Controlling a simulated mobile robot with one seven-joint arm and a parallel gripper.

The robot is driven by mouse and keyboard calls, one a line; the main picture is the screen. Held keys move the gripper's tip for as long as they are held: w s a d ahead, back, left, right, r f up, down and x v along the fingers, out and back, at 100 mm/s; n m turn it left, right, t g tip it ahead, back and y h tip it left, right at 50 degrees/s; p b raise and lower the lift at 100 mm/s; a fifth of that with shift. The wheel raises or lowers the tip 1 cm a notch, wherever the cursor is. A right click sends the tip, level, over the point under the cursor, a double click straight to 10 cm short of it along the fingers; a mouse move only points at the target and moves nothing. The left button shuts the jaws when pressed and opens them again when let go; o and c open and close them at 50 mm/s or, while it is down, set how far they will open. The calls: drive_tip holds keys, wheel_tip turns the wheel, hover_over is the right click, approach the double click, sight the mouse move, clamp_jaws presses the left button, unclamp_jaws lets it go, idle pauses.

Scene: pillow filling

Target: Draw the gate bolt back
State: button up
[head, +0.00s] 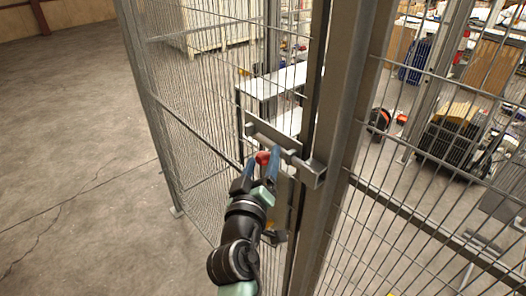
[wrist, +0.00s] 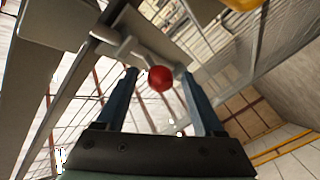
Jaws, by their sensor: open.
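The gate bolt (head: 283,152) is a grey metal bar on a pale backing plate (head: 262,129) on the mesh gate. Its right end meets a box-shaped metal keeper (head: 314,173) by the gate post; how far it sits inside is unclear. A red ball knob (head: 263,158) sticks out from the bolt on a short stem. My gripper (head: 262,163) is open, its two blue fingers on either side of the knob. In the wrist view, the knob (wrist: 160,78) shows between the fingertips, with a gap visible on both sides.
The fixed mesh fence (head: 430,185) runs right of the thick gate post (head: 349,110). Behind the mesh stand a white table (head: 270,85) and a pallet with dark load (head: 450,135). The concrete floor at left (head: 80,150) is clear.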

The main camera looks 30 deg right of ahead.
drive_tip(key=shift+w+d, duration=0.45)
drive_tip(key=shift+d, duration=0.05)
clamp_jaws()
drive_tip(key=shift+f, duration=0.1)
drive_tip(key=shift+f, duration=0.1)
idle(1.0)
